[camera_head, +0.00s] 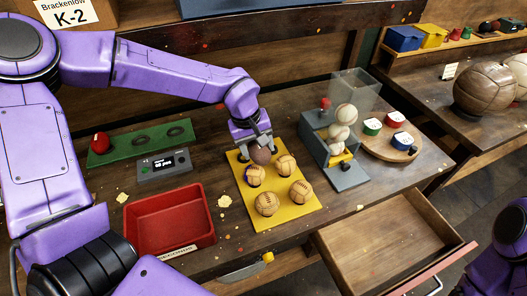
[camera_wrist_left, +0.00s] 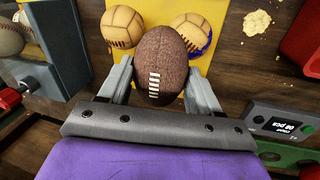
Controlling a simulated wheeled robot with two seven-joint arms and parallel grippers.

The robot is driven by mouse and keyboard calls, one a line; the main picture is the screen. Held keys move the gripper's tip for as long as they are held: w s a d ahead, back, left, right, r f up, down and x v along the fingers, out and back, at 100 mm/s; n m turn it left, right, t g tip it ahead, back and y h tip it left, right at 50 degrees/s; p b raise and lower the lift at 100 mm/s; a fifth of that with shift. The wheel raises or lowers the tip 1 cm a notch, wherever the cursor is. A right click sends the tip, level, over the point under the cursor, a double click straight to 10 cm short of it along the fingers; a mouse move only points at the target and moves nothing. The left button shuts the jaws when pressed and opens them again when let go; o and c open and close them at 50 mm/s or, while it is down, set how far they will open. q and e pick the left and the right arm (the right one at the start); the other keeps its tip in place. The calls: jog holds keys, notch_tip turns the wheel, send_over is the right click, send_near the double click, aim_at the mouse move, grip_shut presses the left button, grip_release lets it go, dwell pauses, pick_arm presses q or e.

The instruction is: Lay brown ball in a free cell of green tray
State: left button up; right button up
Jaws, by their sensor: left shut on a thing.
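The brown ball (camera_head: 261,155) has white laces and an oval shape in the left wrist view (camera_wrist_left: 160,65). My left gripper (camera_head: 254,146) is shut on it, one finger on each side, at the back of the yellow board (camera_head: 284,212). I cannot tell whether the ball is clear of the board. The green tray (camera_head: 127,146) lies at the back left, left of the gripper. A red ball (camera_head: 100,143) sits in its left cell; its middle and right cells show as empty dark hollows. My right gripper is not in view.
Several tan balls (camera_head: 267,203) stand on the yellow board. A grey counter box (camera_head: 164,166) lies in front of the green tray, with a red bin (camera_head: 168,222) nearer. A grey ball dispenser (camera_head: 338,150) stands right. An open drawer (camera_head: 393,236) juts out at the front.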

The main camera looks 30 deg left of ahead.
pick_arm(q)
jog(key=w+f, duration=0.2)
jog(key=w+a+f, duration=0.1)
jog(key=w+f, duration=0.1)
jog(key=w, duration=0.1)
jog(key=shift+w+f, duration=0.1)
jog(key=shift+f, duration=0.25)
jog(key=f, duration=0.1)
jog(key=s+f, duration=0.1)
jog(key=shift+f+p, duration=0.35)
jog(key=shift+p, duration=0.05)
jog(key=shift+a, duration=0.2)
jog(key=shift+w+f, duration=0.25)
jog(key=shift+w, duration=0.05)
jog(key=o, duration=0.9)
jog(key=shift+o, duration=1.1)
jog(key=shift+d, duration=0.1)
jog(key=shift+s+r, duration=0.1)
jog(key=shift+s, duration=0.05)
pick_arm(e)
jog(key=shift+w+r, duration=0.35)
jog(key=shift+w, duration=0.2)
